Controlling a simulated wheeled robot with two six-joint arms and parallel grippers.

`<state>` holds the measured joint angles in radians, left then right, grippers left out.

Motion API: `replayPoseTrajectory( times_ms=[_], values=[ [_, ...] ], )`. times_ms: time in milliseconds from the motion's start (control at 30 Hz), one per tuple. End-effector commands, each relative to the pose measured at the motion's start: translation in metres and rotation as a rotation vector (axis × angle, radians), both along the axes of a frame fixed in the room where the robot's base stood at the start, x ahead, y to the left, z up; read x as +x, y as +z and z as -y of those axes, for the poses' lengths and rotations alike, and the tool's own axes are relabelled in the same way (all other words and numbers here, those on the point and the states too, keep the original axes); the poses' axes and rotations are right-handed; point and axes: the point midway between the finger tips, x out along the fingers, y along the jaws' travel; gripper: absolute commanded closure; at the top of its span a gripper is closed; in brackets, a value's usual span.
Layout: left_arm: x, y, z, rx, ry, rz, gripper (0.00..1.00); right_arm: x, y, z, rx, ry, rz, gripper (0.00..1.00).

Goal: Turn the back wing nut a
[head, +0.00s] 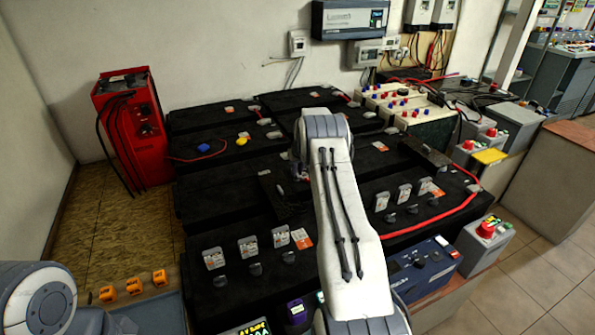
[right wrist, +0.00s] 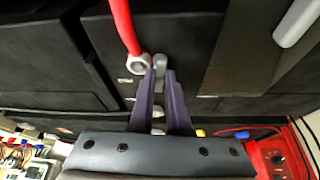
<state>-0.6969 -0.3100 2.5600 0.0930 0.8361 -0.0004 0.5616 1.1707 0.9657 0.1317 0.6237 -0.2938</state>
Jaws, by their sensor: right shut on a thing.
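In the right wrist view, the two dark fingers of my right gripper (right wrist: 161,78) are close together at a small grey wing nut (right wrist: 160,61) on a black battery top. They are shut on it, and the fingertips hide part of it. A red cable (right wrist: 123,25) ends in a grey lug (right wrist: 137,64) just left of the nut.
Black batteries (head: 225,210) fill the middle, with several grey caps and labels on top. A red charger (head: 135,125) stands at left. A long red cable (head: 435,218) crosses the right batteries. A blue box (head: 420,265) and a red-knobbed box (head: 487,245) stand at right.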

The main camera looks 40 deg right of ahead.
Motion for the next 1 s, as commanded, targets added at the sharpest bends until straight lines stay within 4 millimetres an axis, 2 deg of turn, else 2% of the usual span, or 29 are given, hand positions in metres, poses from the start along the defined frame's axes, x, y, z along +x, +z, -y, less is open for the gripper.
replayPoseTrajectory(
  times_ms=[367, 567, 1000],
  values=[
    [0.000, 0.000, 0.000, 0.000, 0.000, 0.000, 0.50, 0.001, 0.001, -0.002, -0.001, -0.098, 0.000, 1.00],
    [0.000, -0.004, 0.000, 0.000, 0.000, 0.000, 0.50, 0.003, 0.000, -0.003, -0.001, -0.248, 0.001, 1.00],
    [0.000, -0.030, 0.000, 0.000, 0.000, 0.000, 0.50, 0.007, -0.002, -0.006, -0.004, -0.664, 0.004, 1.00]
  ],
)
